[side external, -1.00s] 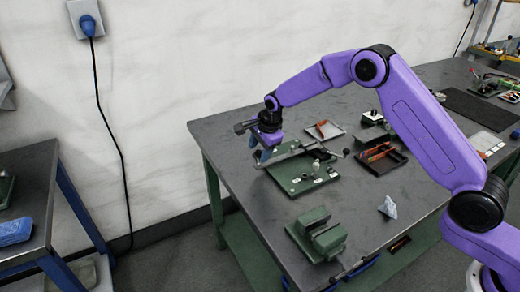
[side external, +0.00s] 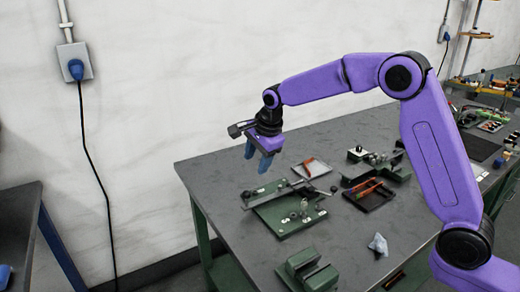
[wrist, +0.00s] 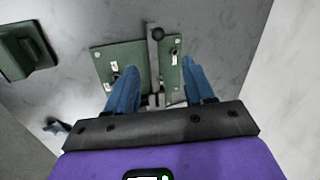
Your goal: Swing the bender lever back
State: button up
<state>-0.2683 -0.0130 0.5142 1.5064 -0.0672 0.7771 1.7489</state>
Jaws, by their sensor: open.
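The bender, a green plate (side external: 283,222) with metal fittings, lies on the grey workbench. Its lever is a grey bar (side external: 290,188) along the plate's far side; a black knob (side external: 333,188) shows at the right. My gripper (side external: 257,158) is open and empty, above the plate's far left part with a visible gap. It also shows in the wrist view (wrist: 160,66); its body hides the near part of the bender.
A green block-like fixture (side external: 305,270) stands at the near edge. A dark tray (side external: 370,194) with orange-handled tools, a light tray (side external: 311,169) and a green machine (side external: 375,165) lie beyond. A small pale object (side external: 378,244) lies to the right. Bare bench (side external: 215,180) shows at left.

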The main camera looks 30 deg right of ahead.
jog(key=v, duration=0.3)
jog(key=shift+s+r, duration=0.1)
jog(key=shift+r, duration=0.2)
jog(key=s+n+g, duration=0.2)
jog(key=s+n, duration=1.3)
jog(key=s, duration=0.6)
jog(key=s+d+f+n, duration=0.1)
jog(key=s+d+n, duration=0.2)
jog(key=s, duration=0.4)
jog(key=s+d+f+n+g, duration=0.1)
jog(key=s+d+f+n, duration=0.1)
jog(key=s+d+n, duration=0.2)
jog(key=s+d+f+n, duration=0.1)
jog(key=s+d+n, duration=0.2)
jog(key=s+n, duration=0.4)
jog(key=s, duration=0.3)
jog(key=shift+s+d+f+g, duration=0.2)
jog(key=shift+d+g, duration=0.15)
jog(key=shift+g, duration=0.05)
